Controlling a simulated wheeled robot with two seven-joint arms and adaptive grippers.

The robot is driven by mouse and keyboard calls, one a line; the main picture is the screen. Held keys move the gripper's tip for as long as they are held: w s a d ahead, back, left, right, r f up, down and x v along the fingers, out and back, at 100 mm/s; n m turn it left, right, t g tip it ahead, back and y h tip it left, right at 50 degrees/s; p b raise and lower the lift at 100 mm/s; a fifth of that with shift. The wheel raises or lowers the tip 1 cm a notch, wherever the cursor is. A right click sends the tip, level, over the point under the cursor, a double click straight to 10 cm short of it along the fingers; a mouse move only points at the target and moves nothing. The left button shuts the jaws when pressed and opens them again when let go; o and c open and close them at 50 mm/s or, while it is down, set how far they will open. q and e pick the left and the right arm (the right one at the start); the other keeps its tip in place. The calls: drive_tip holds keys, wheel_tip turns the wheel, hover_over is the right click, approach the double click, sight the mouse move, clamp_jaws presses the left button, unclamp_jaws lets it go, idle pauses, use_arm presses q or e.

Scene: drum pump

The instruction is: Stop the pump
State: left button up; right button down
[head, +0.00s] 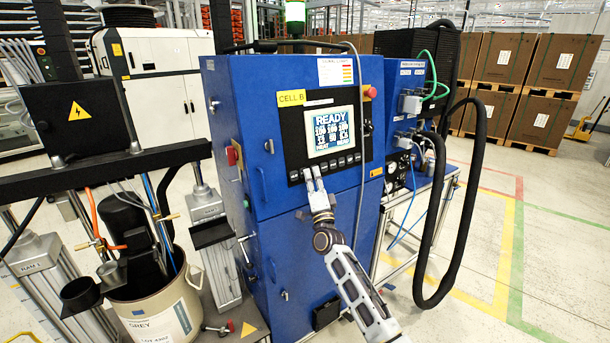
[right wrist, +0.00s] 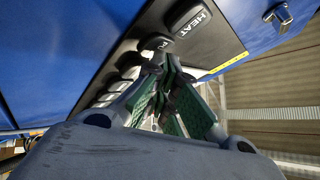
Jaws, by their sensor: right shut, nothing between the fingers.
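The blue pump cabinet (head: 268,235) marked CELL B stands in the middle of the head view. Its screen (head: 331,131) reads READY above rows of numbers. A row of dark buttons (head: 345,162) runs below the screen. The right wrist view shows a button marked HEAT (right wrist: 190,18) and beside it a button whose label begins with P (right wrist: 153,44), the rest hidden. My right gripper (head: 312,171) is shut and empty, its tips (right wrist: 170,60) at the button row beside the P button. I cannot tell whether they touch it. My left gripper is out of view.
A red knob (head: 370,92) sits at the panel's upper right and a red switch (head: 232,156) on the cabinet's left side. A thick black hose (head: 462,200) hangs at right. Open floor lies beyond it.

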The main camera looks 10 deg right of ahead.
drive_tip(key=shift+s, duration=0.2)
idle(0.3)
drive_tip(key=shift+s+d+r+p, duration=0.15)
drive_tip(key=shift+s+d+p, duration=0.1)
drive_tip(key=shift+s+p, duration=0.35)
drive_tip(key=s+p, duration=0.1)
drive_tip(key=s+d+p, duration=0.1)
drive_tip(key=s, duration=0.1)
drive_tip(key=s+r+p, duration=0.1)
drive_tip(key=shift+s+d, duration=0.3)
drive_tip(key=shift+d, duration=0.05)
idle(0.6)
idle(0.5)
